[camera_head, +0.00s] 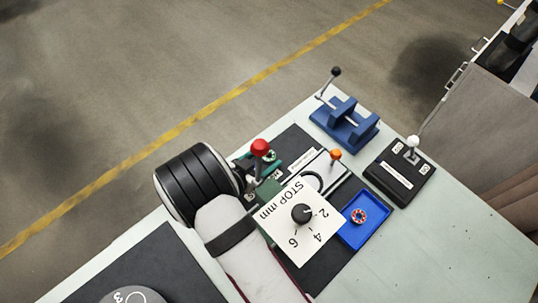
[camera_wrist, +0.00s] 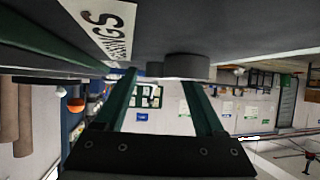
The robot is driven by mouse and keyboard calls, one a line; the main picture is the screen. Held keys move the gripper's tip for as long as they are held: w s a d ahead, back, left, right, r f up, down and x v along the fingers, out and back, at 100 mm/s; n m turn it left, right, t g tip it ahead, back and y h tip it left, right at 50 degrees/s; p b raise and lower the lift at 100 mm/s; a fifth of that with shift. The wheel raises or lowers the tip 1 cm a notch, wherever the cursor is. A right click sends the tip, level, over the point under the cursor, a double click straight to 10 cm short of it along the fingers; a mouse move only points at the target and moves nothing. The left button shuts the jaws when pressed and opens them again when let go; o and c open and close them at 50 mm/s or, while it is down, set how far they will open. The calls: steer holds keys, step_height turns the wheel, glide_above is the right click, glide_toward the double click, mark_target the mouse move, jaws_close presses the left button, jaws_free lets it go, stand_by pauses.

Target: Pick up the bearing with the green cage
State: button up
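A small bearing (camera_head: 268,156) with what looks like a green cage shows in the head view beside the red ball knob. A bearing with a red cage (camera_head: 359,216) lies in the blue tray (camera_head: 352,232). My gripper is low over the bench near the red knob, partly hidden by my wrist in the head view. In the wrist view my gripper (camera_wrist: 160,85) has its two green fingers apart, with no object clearly held. A grey cylinder (camera_wrist: 187,67) shows near the fingertips; I cannot tell whether it is the bearing.
The red knob (camera_head: 260,148) and an orange knob (camera_head: 335,154) stand close by. A white STOP dial plate (camera_head: 300,240) is in front. A blue fixture (camera_head: 346,126) and a black lever box (camera_head: 400,180) stand to the right. The right bench (camera_head: 455,235) is clear.

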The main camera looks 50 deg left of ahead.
jaws_close()
steer(key=shift+r, duration=0.1)
